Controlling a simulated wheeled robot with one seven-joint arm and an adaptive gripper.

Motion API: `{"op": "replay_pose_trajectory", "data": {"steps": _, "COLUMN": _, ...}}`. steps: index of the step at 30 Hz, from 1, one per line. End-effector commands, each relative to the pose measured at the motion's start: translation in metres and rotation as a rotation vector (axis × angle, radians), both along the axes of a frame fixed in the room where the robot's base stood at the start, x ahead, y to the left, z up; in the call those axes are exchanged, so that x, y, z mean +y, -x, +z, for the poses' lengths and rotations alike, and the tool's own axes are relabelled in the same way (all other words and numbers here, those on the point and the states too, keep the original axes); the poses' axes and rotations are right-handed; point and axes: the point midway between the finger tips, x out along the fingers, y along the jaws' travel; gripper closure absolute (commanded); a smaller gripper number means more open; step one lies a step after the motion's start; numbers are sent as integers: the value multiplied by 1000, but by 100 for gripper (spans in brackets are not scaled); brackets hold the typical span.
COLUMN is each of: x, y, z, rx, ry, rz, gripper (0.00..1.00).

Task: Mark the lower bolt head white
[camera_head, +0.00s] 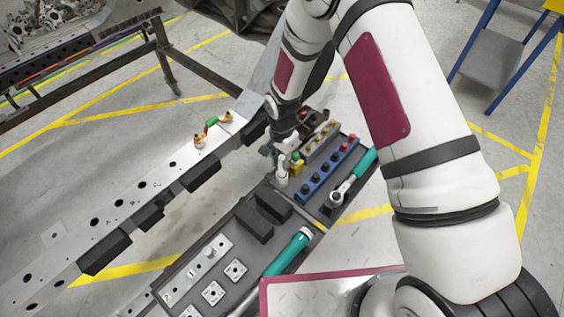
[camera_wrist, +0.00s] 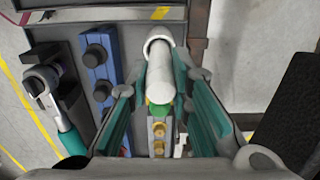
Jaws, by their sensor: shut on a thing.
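My gripper (camera_wrist: 161,78) has its teal fingers closed around a white, round-ended marker-like cylinder (camera_wrist: 158,60). In the head view the gripper (camera_head: 282,163) is low over the left edge of the tool tray, with the white cylinder (camera_head: 282,180) below it. A green and yellow piece (camera_head: 297,161) stands close beside it. The long grey chassis rail (camera_head: 130,200) is to the left of the gripper and apart from it. I cannot pick out the lower bolt head.
The dark tray holds a blue socket rail (camera_head: 328,170), a teal-handled ratchet (camera_head: 355,177), dark blocks (camera_head: 256,216), a teal tool (camera_head: 288,252) and pale square plates (camera_head: 213,292). A dark frame (camera_head: 90,95) stands at far left. Open floor lies between it and the rail.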

Motion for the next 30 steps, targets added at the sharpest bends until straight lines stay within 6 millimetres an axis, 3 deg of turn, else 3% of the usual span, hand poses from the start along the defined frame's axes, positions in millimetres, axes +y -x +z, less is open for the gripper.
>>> {"op": "replay_pose_trajectory", "data": {"steps": 21, "x": 0, "y": 0, "z": 53, "rx": -1, "ry": 0, "rz": 0, "gripper": 100}}
{"op": "replay_pose_trajectory", "data": {"steps": 30, "x": 0, "y": 0, "z": 56, "rx": 0, "ry": 0, "rz": 0, "gripper": 100}}
